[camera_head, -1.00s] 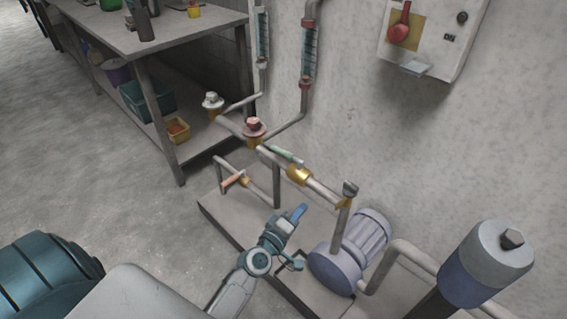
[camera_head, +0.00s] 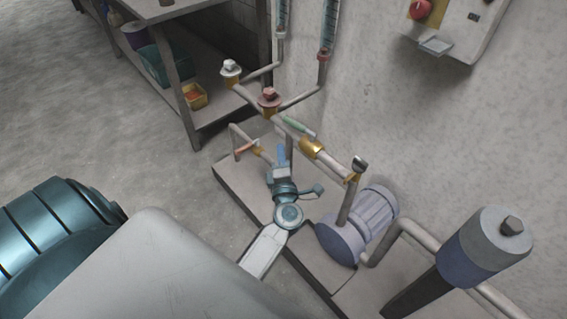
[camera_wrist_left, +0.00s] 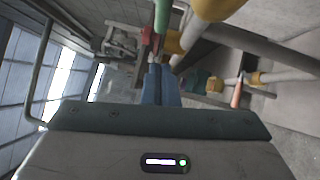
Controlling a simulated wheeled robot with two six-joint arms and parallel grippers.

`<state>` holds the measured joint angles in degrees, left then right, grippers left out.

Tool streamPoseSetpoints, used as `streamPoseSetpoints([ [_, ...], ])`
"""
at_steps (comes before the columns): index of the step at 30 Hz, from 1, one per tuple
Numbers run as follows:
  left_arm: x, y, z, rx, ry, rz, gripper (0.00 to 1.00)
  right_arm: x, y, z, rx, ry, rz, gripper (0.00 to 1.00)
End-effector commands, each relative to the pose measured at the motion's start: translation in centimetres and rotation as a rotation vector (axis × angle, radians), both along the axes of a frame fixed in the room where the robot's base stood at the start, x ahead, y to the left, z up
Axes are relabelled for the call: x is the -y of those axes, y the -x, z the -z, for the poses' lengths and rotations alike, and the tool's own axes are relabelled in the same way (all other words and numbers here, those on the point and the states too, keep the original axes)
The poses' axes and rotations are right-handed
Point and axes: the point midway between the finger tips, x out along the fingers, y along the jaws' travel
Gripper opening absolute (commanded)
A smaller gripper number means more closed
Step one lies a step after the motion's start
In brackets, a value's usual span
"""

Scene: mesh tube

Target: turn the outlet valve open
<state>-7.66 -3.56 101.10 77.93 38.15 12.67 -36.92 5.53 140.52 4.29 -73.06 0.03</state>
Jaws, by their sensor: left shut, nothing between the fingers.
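My left gripper (camera_head: 282,155) is shut and empty, its blue fingers pointing up in front of the pipework. The shut fingers also show in the left wrist view (camera_wrist_left: 161,85). A green lever handle (camera_head: 299,126) lies along the upper pipe, beyond and slightly right of the fingertips; it is at the top of the left wrist view (camera_wrist_left: 162,14). An orange lever handle (camera_head: 245,148) is on a lower side pipe, left of the fingers; it also shows in the left wrist view (camera_wrist_left: 237,94). I cannot tell which lever is the outlet valve. My right gripper is out of view.
A red-brown knob (camera_head: 269,97) and a white knob (camera_head: 230,68) top valves farther back. A brass fitting (camera_head: 312,148) sits on the upper pipe. A pump (camera_head: 358,228) stands to the right on the plinth. A bench (camera_head: 185,100) is at back left; the floor between is clear.

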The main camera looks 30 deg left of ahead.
Motion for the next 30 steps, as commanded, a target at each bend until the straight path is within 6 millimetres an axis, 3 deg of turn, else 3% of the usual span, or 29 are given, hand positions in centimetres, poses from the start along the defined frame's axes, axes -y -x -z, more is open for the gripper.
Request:
streamPoseSetpoints([
  [5,-2.4,-3.0,-0.7,0.002,-0.003,-0.001,0.0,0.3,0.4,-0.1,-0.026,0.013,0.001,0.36],
  [12,-1.8,-6.0,-1.1,0.001,0.001,0.0,0.0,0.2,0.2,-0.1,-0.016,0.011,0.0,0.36],
  [26,-1.7,-6.7,-1.3,-0.001,-0.001,0.002,0.0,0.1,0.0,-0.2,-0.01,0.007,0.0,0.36],
  [30,-1.9,-7.4,-1.6,-0.001,-0.006,0.057,0.0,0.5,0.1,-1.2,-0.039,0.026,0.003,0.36],
])
